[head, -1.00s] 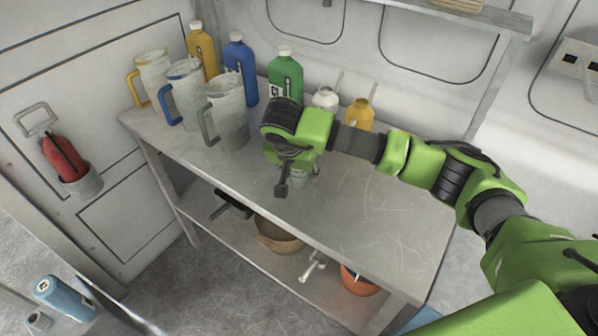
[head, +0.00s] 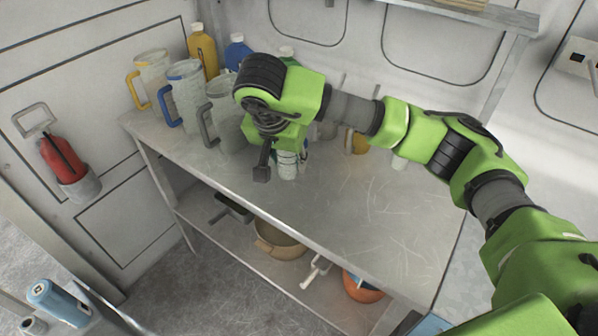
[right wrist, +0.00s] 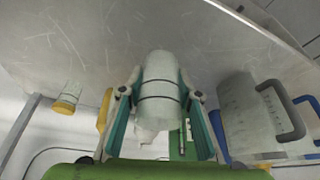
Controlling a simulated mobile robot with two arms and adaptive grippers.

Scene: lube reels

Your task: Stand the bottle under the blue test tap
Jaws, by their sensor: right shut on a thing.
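My right gripper (head: 275,158) is over the bench's front half. It is shut on a small pale bottle (head: 288,166). In the right wrist view the bottle (right wrist: 160,78) stands between the two fingers (right wrist: 160,105), with dark bands around it. The bottle looks roughly upright; I cannot tell whether its base touches the bench top. I cannot make out a blue test tap in these views. My left gripper is not in view.
Jugs with yellow, blue (head: 187,95) and grey (head: 222,112) handles stand at the bench's left. Yellow (head: 203,50) and blue bottles (head: 237,50) are behind. The bench's right side (head: 380,220) is clear. A shelf below holds bowls (head: 280,240). A light-blue cylinder (head: 58,300) is lower left.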

